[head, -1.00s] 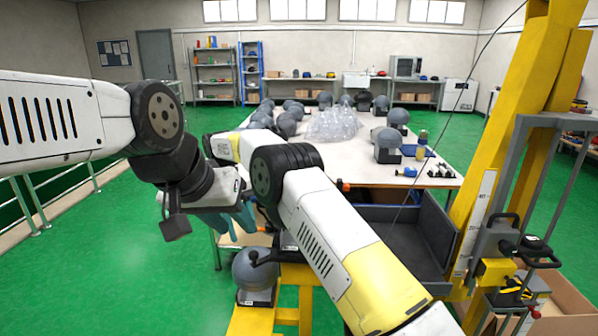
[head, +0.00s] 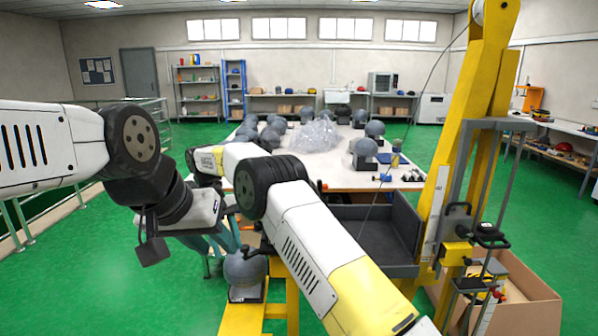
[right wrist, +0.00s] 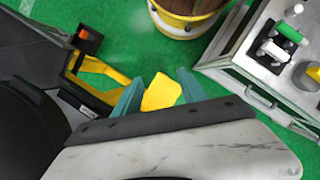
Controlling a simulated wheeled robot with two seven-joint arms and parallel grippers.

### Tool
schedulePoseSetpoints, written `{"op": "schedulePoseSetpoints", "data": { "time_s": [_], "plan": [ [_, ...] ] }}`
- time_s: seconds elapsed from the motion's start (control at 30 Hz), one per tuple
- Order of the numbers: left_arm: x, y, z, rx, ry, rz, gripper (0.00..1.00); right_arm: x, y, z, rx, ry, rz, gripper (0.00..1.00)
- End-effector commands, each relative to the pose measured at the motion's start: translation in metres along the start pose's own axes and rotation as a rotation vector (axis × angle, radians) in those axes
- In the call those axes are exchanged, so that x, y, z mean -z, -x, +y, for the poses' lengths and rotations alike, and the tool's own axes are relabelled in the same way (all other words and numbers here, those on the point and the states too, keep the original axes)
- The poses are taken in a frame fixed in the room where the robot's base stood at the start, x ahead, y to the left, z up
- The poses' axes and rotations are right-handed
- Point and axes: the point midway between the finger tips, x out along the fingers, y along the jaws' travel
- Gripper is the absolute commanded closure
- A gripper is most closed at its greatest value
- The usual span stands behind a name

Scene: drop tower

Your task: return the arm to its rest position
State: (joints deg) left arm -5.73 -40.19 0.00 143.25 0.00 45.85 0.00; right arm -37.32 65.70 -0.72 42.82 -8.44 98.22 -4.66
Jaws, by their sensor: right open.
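My left arm comes in from the left in the head view. Its gripper (head: 220,236) has teal fingers pointing down near a grey dome (head: 245,266) on the tower's yellow base. Whether these fingers are apart is hard to tell. My right arm reaches in from the lower right and bends at a black joint; its far end is hidden behind my left wrist. In the right wrist view my right gripper (right wrist: 160,94) is open. Its two teal fingers stand apart, with a yellow piece (right wrist: 162,92) showing between them; I cannot tell its distance.
The yellow drop tower (head: 462,130) stands at right beside a grey tray (head: 385,243) and a cardboard box (head: 535,305). A white table (head: 330,178) with several grey domes is behind. A bucket (right wrist: 185,22) and metal cart (right wrist: 235,70) show in the right wrist view.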

Motion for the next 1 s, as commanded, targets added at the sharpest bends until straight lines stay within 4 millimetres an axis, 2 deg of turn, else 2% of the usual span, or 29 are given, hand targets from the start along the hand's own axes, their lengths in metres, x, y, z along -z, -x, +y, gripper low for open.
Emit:
{"op": "schedulePoseSetpoints", "data": {
  "time_s": [0.33,0.57,0.67,0.77,0.9,1.0],
  "plan": [
    [0.0,0.0,0.0,0.0,0.0,-0.001,0.64,-0.025,0.03,0.025,0.023,-0.041,0.064,0.51],
    [0.0,0.0,0.0,0.0,0.0,-0.001,0.64,-0.062,0.063,0.053,0.047,-0.092,0.144,0.51],
    [0.0,0.0,0.0,0.0,0.0,-0.001,0.64,-0.089,0.081,0.069,0.062,-0.127,0.197,0.51],
    [0.0,0.0,0.0,0.0,0.0,-0.001,0.64,-0.127,0.1,0.087,0.079,-0.174,0.266,0.51],
    [0.0,0.0,0.0,0.0,0.0,-0.001,0.64,-0.187,0.118,0.107,0.099,-0.245,0.37,0.51],
    [0.0,0.0,0.0,0.0,0.0,-0.001,0.64,-0.231,0.123,0.116,0.111,-0.299,0.444,0.51]
  ]
}}
